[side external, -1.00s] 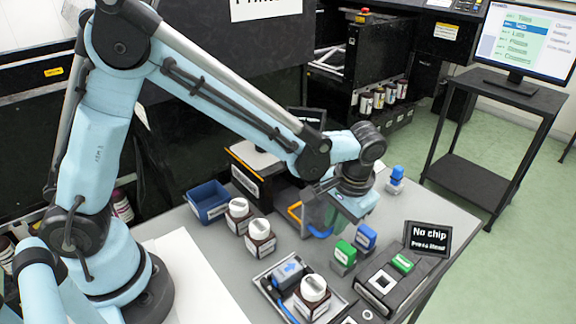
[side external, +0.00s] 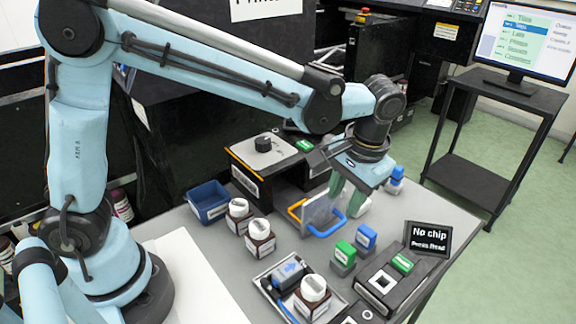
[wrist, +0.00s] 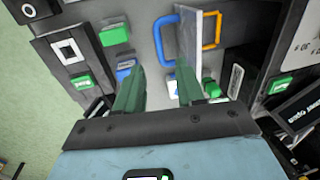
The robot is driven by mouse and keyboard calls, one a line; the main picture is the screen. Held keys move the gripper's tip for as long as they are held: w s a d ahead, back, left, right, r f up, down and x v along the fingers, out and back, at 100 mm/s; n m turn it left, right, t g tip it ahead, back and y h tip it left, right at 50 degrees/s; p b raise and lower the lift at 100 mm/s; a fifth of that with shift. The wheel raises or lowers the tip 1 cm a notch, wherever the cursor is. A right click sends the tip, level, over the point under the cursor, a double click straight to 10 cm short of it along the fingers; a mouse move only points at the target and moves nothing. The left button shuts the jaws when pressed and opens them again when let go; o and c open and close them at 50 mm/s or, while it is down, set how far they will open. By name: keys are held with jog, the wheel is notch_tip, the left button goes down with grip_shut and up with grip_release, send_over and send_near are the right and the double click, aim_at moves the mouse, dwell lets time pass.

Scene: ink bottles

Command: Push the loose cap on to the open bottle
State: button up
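Two dark brown bottles with white tops, a rear one (side external: 239,208) and a nearer one (side external: 260,238), stand upright on the grey table in the side view. A third such bottle (side external: 313,292) stands in the tray at the front. I cannot tell which bottle is open, and I cannot make out a separate loose cap. My gripper (side external: 346,200) points down near the clear panel, right of the bottles and apart from them. In the wrist view its green fingers (wrist: 162,78) are spread. A small pale thing by the fingers is too unclear to name.
A clear panel (wrist: 188,38) stands with a blue handle (side external: 330,229) and an orange handle (side external: 294,212) beside my gripper. Green (side external: 344,254) and blue (side external: 366,238) stamps, a "No chip" display (side external: 428,238) and a blue bin (side external: 208,201) stand around. The front tray (side external: 262,274) has raised edges.

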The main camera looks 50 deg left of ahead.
jog(key=r, duration=0.4)
jog(key=shift+d+r, duration=0.2)
jog(key=shift+d, duration=0.2)
jog(key=shift+r, duration=0.1)
notch_tip(320, 180, up, 7)
dwell(0.8)
jog(key=s+a+f+t+h, duration=0.1)
jog(key=s+a+f+t, duration=0.2)
jog(key=a, duration=0.4)
jog(key=s+a+f+t+h, duration=0.1)
jog(key=s+a+f+t, duration=0.3)
jog(key=s+a+f, duration=0.1)
jog(key=shift+s+a+f, duration=0.2)
jog(key=shift+s+a, duration=0.3)
jog(key=shift+a, duration=0.75)
